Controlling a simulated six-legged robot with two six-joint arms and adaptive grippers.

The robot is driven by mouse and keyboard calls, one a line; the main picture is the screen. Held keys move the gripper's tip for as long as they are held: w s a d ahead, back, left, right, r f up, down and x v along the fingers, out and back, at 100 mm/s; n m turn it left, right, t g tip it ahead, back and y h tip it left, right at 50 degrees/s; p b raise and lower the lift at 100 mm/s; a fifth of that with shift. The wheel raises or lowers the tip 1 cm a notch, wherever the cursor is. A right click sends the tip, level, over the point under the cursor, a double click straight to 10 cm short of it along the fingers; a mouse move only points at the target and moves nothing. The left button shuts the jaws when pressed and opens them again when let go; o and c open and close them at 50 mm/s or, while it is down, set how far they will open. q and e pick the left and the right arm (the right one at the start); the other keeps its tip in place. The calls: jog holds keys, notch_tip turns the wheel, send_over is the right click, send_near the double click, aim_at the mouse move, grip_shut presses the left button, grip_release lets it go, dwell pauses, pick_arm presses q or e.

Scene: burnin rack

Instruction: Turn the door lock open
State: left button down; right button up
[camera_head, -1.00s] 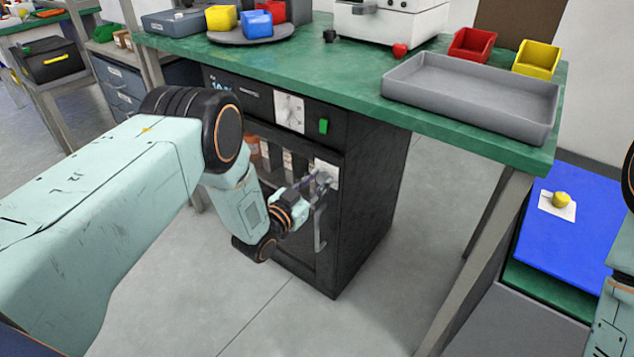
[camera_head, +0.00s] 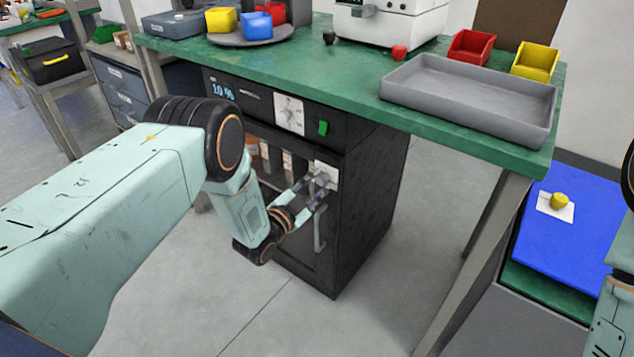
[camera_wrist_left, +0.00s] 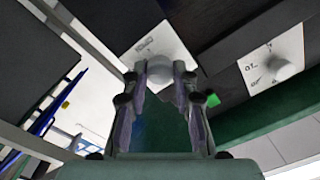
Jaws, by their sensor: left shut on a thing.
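The door lock is a round grey knob on a white plate (camera_head: 327,172) at the upper right of the black cabinet's door (camera_head: 285,225). In the left wrist view the lock knob (camera_wrist_left: 164,46) lies between the fingertips, in front of its pale plate. My left gripper (camera_head: 322,187) reaches it from the lower left, with its two fingers closed on the knob's sides. It also shows in the left wrist view (camera_wrist_left: 166,72). The fingers partly hide the knob. The door looks closed. My right gripper is out of view.
A vertical door handle (camera_head: 319,230) is just below the lock. A dial on a white plate (camera_head: 289,114) and a green switch (camera_head: 323,128) sit above. The green bench top (camera_head: 340,85) overhangs the cabinet. The floor in front is clear.

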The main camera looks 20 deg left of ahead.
pick_arm(q)
jog(key=m+p, duration=0.1)
jog(key=m, duration=0.5)
jog(key=shift+f+m, duration=0.1)
jog(key=shift+m, duration=0.2)
jog(key=m, duration=0.6)
jog(key=shift+a+h+p, duration=0.1)
jog(key=shift+h+p, duration=0.2)
jog(key=shift+p, duration=0.1)
jog(key=shift+m, duration=0.3)
jog(key=c, duration=1.1)
grip_release()
jog(key=shift+o, duration=0.2)
jog(key=shift+s+f, duration=0.1)
jog(key=v, duration=1.1)
jog(key=shift+s+a, duration=0.15)
jog(key=shift+s, duration=0.15)
